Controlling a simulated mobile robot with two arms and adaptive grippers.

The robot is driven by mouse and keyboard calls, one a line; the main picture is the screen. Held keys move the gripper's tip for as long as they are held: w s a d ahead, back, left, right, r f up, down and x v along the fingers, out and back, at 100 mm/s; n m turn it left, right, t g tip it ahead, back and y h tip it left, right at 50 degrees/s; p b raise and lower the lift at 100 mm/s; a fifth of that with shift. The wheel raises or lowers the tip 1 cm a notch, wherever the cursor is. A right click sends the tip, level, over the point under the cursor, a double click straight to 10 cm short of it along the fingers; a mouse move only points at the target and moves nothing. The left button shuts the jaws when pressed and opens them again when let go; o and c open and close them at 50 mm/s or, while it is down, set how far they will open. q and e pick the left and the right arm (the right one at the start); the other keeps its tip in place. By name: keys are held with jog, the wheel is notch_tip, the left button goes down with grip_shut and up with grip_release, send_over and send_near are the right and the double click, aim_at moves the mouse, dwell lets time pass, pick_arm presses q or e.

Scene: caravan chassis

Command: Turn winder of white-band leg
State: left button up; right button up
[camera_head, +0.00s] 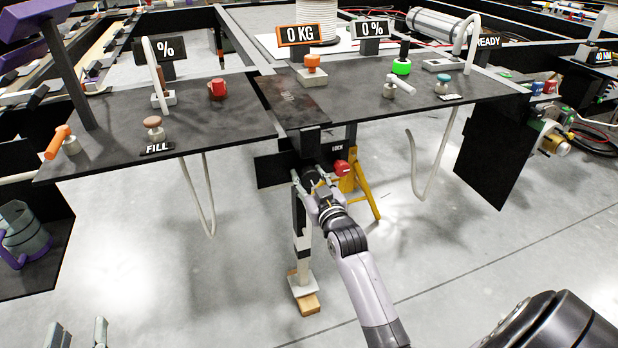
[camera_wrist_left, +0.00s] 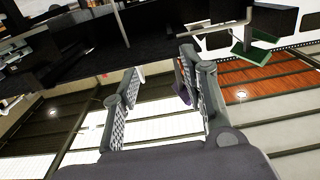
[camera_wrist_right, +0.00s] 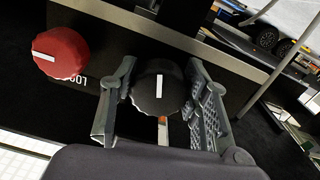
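The leg (camera_head: 302,235) with white and black sections stands upright below the middle of the dark bench, its pale foot on a wooden block (camera_head: 308,304). A round black knob with a white line, the winder (camera_wrist_right: 158,88), shows in the right wrist view. My right gripper (camera_wrist_right: 160,100) is open, with one finger on each side of this knob; I cannot tell whether they touch it. In the head view my right gripper (camera_head: 318,184) is at the leg's top and largely hides the knob. My left gripper (camera_head: 78,334) is open and empty at the lower left.
A red knob (camera_wrist_right: 60,53) on the LOCK panel is close beside the black one; it also shows in the head view (camera_head: 341,168). A yellow stand (camera_head: 360,190) is behind. The dark bench (camera_head: 235,115) with several controls overhangs. The floor in front is clear.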

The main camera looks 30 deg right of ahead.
jog(key=c, duration=0.6)
